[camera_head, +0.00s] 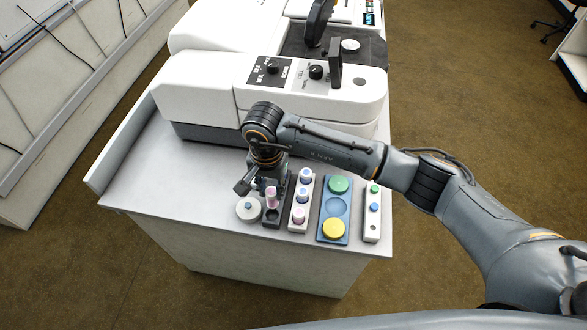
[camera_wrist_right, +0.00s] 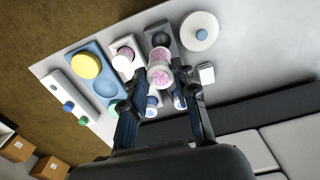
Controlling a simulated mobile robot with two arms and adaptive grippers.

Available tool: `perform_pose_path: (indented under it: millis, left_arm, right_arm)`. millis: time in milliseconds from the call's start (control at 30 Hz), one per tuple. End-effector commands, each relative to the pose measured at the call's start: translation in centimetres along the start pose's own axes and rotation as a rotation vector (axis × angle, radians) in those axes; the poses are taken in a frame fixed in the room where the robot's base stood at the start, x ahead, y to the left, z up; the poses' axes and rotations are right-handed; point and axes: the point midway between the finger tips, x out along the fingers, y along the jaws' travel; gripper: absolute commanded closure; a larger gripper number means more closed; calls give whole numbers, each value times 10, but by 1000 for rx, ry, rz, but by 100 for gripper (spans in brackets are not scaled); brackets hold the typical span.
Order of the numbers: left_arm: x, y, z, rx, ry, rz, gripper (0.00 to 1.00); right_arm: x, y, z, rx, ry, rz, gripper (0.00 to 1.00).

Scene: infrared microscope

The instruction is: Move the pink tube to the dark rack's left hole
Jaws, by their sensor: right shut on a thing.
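My right gripper (camera_head: 270,188) is shut on a pink tube (camera_head: 271,200), which is upright with its pale top showing. In the right wrist view, the pink tube (camera_wrist_right: 160,74) sits between the two fingertips (camera_wrist_right: 163,88). The dark rack (camera_head: 272,222) lies under and just in front of the tube. One round hole of the dark rack (camera_wrist_right: 162,39) shows empty in the wrist view; the rest is hidden by the tube and gripper. I cannot tell whether the tube's lower end touches the rack. My left gripper is not in view.
A white rack (camera_head: 292,225) beside it holds a second pink tube and blue-topped ones. Further right are a blue tray (camera_head: 322,236) with green and yellow discs and a narrow white rack (camera_head: 371,236). A round white jar (camera_head: 249,210) stands left. The microscope (camera_head: 215,100) stands behind.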

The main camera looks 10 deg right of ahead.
Motion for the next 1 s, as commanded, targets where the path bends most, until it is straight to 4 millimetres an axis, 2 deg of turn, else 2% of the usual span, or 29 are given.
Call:
perform_pose_path:
  millis: [367, 667, 1000]
  left_arm:
    - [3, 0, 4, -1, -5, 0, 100]
    - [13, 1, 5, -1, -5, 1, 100]
    - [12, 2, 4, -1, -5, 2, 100]
  right_arm:
    - [17, -5, 4, 14, -2, 3, 100]
    - [43, -5, 5, 14, -3, 2, 100]
    - [41, -5, 4, 13, -1, 2, 100]
